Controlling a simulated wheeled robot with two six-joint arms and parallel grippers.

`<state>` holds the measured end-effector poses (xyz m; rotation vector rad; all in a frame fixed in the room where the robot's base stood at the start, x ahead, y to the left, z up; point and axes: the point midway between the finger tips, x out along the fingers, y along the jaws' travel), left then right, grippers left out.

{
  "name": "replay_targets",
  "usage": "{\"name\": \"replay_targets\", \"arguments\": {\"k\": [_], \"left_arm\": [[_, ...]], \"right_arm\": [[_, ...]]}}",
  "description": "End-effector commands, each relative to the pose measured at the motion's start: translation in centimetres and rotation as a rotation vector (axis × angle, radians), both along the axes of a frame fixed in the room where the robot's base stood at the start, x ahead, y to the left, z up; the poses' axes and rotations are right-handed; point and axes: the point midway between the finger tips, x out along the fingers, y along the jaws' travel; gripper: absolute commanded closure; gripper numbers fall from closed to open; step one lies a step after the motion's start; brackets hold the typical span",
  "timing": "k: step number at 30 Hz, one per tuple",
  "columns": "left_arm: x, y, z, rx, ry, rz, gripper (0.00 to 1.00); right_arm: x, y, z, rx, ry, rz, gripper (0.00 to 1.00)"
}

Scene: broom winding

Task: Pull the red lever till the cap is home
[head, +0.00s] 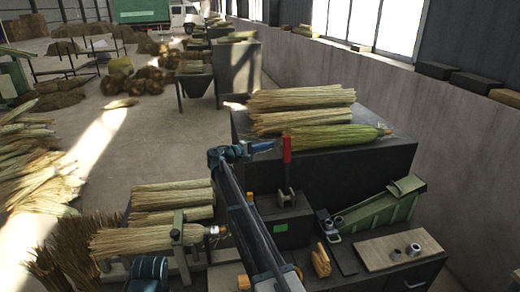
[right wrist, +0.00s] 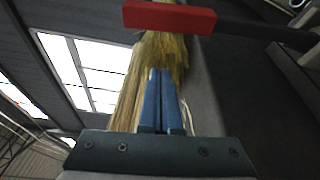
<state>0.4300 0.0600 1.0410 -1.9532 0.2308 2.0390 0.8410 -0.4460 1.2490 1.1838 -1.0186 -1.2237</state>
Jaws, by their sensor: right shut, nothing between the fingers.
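The red lever (head: 287,150) stands upright on a dark box with a green label. In the right wrist view its red handle (right wrist: 170,16) lies crosswise ahead of my fingertips, with a gap in the picture. My right gripper (head: 263,146) has its blue fingers shut and empty, pointing at the lever from its left; they also show in the right wrist view (right wrist: 161,75). In the head view I cannot tell if they touch the lever. A straw bundle (head: 140,241) lies in a clamp, with a small pale ring (head: 214,230), possibly the cap, at its right end.
Straw bundles (head: 300,105) lie on a dark cabinet (head: 350,160) behind the lever. A green sloped tool (head: 380,210) and a wooden board (head: 385,252) with small metal rings are at the right. My right arm crosses in front of the bench.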

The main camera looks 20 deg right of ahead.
Motion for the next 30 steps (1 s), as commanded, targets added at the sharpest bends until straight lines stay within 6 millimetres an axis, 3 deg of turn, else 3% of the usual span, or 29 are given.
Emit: {"name": "replay_targets", "arguments": {"k": [6,9,15,30], "left_arm": [[0.0,0.0,-0.2,0.0,0.0,0.0,0.5],[0.0,0.0,0.2,0.0,0.0,0.0,0.5],[0.0,0.0,0.4,0.0,0.0,0.001,0.5],[0.0,0.0,0.4,0.0,0.0,0.001,0.5]], "right_arm": [[0.4,-4.3,-0.3,0.001,0.0,-0.002,1.0],[-1.6,-3.5,0.2,0.0,0.0,0.001,1.0],[-3.2,-3.1,0.4,0.001,0.0,0.001,1.0],[-3.5,-3.0,0.4,0.0,-0.002,0.0,1.0]]}}
